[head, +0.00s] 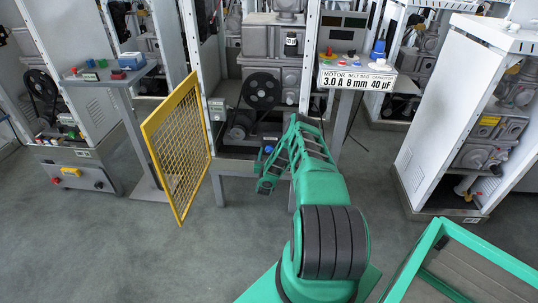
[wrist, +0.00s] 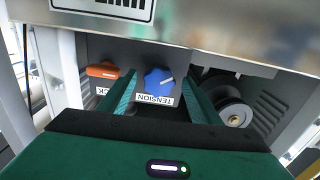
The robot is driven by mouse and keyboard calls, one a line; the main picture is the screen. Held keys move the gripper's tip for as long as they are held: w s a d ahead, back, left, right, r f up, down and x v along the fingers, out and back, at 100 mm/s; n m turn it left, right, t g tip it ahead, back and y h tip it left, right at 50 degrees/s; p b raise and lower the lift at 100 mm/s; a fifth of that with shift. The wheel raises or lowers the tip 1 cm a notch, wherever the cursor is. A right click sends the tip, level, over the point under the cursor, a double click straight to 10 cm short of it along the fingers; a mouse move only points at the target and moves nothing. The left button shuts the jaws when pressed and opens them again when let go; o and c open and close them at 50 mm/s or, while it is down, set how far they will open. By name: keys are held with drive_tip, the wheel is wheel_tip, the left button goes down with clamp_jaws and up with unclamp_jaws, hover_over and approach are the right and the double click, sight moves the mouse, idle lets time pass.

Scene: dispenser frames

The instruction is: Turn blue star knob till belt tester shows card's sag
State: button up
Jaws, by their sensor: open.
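The blue star knob (wrist: 158,80) sits on a grey panel above an upside-down TENSION label (wrist: 154,100) in the wrist view. A white pointer mark on it points up and right. My gripper (wrist: 161,92) is open, with one green finger on each side of the knob; I cannot tell whether they touch it. The knob also shows small and blue in the head view (head: 268,149), beside my arm. I cannot make out the belt tester's reading.
An orange knob (wrist: 103,71) with a partly hidden label is left of the blue one. A pulley (wrist: 235,113) is to the right. In the head view, a yellow mesh guard (head: 178,145) stands open left of the black belt wheel (head: 262,91).

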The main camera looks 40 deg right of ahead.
drive_tip(key=c, duration=1)
drive_tip(key=shift+d, duration=0.15)
